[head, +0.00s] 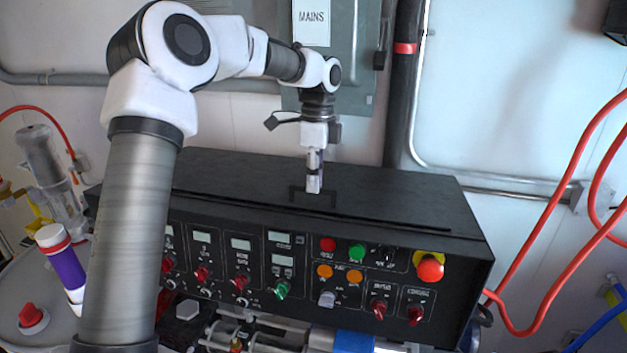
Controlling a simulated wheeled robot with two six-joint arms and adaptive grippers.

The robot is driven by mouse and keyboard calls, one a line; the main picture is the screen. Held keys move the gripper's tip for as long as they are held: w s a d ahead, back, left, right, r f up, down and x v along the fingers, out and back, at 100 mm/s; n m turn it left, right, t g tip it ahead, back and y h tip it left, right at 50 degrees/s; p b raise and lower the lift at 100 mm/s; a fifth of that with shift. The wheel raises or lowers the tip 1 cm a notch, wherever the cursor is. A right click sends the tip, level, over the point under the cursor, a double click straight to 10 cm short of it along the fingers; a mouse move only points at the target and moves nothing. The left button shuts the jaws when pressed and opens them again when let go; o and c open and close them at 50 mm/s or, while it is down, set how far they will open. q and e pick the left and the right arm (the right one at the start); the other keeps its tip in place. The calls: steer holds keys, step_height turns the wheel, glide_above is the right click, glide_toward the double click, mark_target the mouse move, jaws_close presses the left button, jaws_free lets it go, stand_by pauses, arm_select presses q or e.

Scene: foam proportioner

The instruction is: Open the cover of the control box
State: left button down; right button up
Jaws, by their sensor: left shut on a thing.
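The black control box (400,200) stands in the middle of the head view, its front panel full of knobs, buttons and small displays. Its dark cover (240,172) lies flat on top and looks closed. A black handle (297,194) stands up near the cover's front edge. My left gripper (314,185) reaches down from above and is shut on the handle, covering part of it. My right gripper is not in view.
A red emergency stop button (430,268) sits at the panel's right end. A grey MAINS box (345,60) hangs on the wall behind. Red hoses (560,215) loop at the right. A purple-labelled bottle (62,265) stands at the left.

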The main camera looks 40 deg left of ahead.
arm_select(q)
glide_above(323, 186)
steer(key=w, duration=0.1)
steer(key=shift+a+f, duration=0.15)
steer(key=shift+f, duration=0.8)
steer(key=c, duration=1.2)
jaws_free()
steer(key=shift+a, duration=0.15)
steer(key=shift+c, duration=0.2)
